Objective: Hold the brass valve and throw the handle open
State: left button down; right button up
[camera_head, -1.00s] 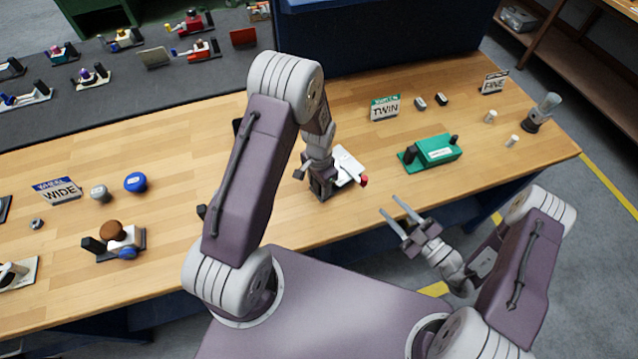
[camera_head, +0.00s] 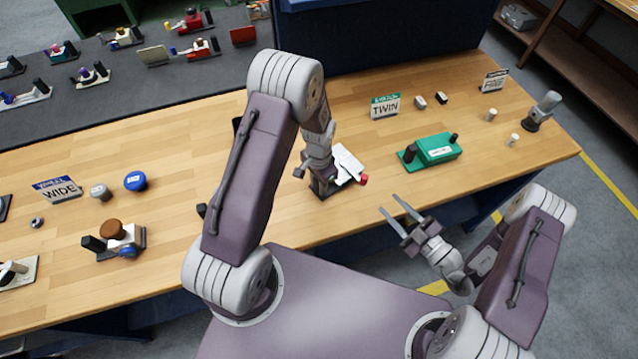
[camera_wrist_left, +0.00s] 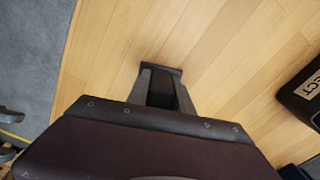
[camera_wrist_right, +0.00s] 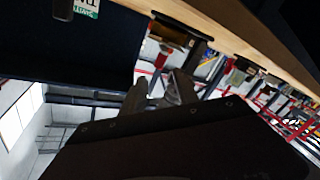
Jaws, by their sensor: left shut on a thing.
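No brass-coloured valve can be made out. A white device (camera_head: 348,163) with a red knob (camera_head: 363,179) sits on the table near its front edge, partly hidden by my left arm. My left gripper (camera_head: 321,185) points down at the device's left end. In the left wrist view its fingers (camera_wrist_left: 160,85) are closed around a dark block, which looks like the device's dark end post. My right gripper (camera_head: 397,217) is open and empty, off the table's front edge. In the right wrist view its fingers (camera_wrist_right: 160,88) are apart with nothing between them.
A green device (camera_head: 435,150) with black ends stands to the right. A white device with a brown knob (camera_head: 112,229) stands to the left, near a blue knob (camera_head: 136,181). Signs reading TWIN (camera_head: 385,106) and WIDE (camera_head: 57,189) stand on the table (camera_head: 230,315). A dark bin is behind.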

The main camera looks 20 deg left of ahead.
dwell(0.5)
jog(key=c, duration=0.7)
jog(key=shift+n, duration=1.1)
grip_shut()
jog(key=s+a+n, duration=0.1)
jog(key=s+n, duration=0.6)
jog(key=n, duration=0.2)
jog(key=x, duration=1.1)
jog(key=shift+r, duration=0.2)
jog(key=w, duration=0.1)
jog(key=w+d, duration=0.1)
jog(key=shift+w+d, duration=0.1)
jog(key=shift+w, duration=0.2)
jog(key=shift+w+d+f, duration=0.1)
jog(key=shift+w+d, duration=0.15)
jog(key=shift+w, duration=0.3)
